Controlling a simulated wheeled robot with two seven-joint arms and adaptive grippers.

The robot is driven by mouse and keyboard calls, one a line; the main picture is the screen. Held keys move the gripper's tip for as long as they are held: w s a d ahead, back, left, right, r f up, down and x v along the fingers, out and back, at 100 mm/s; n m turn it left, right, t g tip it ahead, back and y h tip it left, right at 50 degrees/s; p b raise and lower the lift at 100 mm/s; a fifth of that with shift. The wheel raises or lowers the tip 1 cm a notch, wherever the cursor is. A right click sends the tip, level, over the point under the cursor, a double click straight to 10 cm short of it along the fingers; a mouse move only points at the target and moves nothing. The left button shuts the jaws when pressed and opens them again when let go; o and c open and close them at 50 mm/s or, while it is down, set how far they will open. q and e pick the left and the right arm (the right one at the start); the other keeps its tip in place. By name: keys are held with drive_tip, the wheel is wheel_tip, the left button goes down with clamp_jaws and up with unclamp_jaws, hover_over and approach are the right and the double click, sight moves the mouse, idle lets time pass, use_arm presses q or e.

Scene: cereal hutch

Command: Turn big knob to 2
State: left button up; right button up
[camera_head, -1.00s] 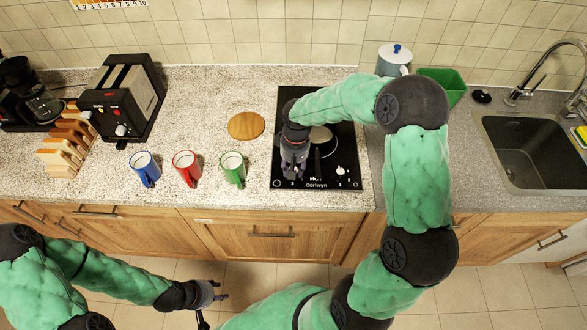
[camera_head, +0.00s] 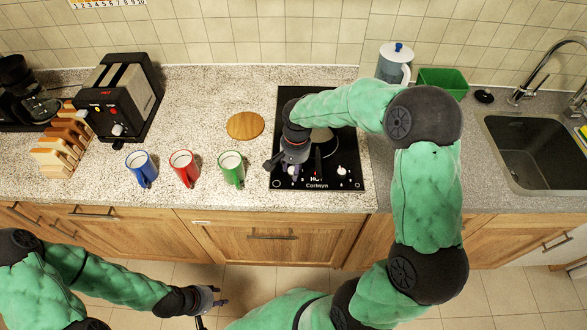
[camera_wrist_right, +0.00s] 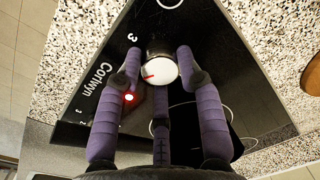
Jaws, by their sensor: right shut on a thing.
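The black cooktop (camera_head: 349,140) is set in the counter. My right gripper (camera_head: 283,166) is at the knob on its front left. In the right wrist view, my right gripper (camera_wrist_right: 159,68) is shut on the big knob (camera_wrist_right: 163,73), with its purple fingers around it. The knob has a white face and a red mark pointing left in that view. A printed 3 (camera_wrist_right: 132,37) shows beside it; no 2 is readable next to the knob. My left gripper (camera_head: 214,297) hangs in front of the cabinets, away from the cooktop, too small to tell its opening.
A smaller white knob (camera_head: 342,170) is on the cooktop's front right. A red light (camera_wrist_right: 129,97) glows beside the held knob. Blue (camera_head: 142,169), red (camera_head: 184,168) and green (camera_head: 231,169) mugs stand left of the cooktop. A round wooden board (camera_head: 245,126) lies behind them.

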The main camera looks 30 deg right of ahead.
drive_tip(key=shift+w, duration=0.15)
idle(0.4)
drive_tip(key=o, duration=1.1)
drive_tip(key=shift+d, duration=0.1)
drive_tip(key=shift+o, duration=0.2)
wheel_tip(320, 180, up, 12)
drive_tip(key=shift+s+d, duration=0.15)
drive_tip(key=shift+s, duration=0.15)
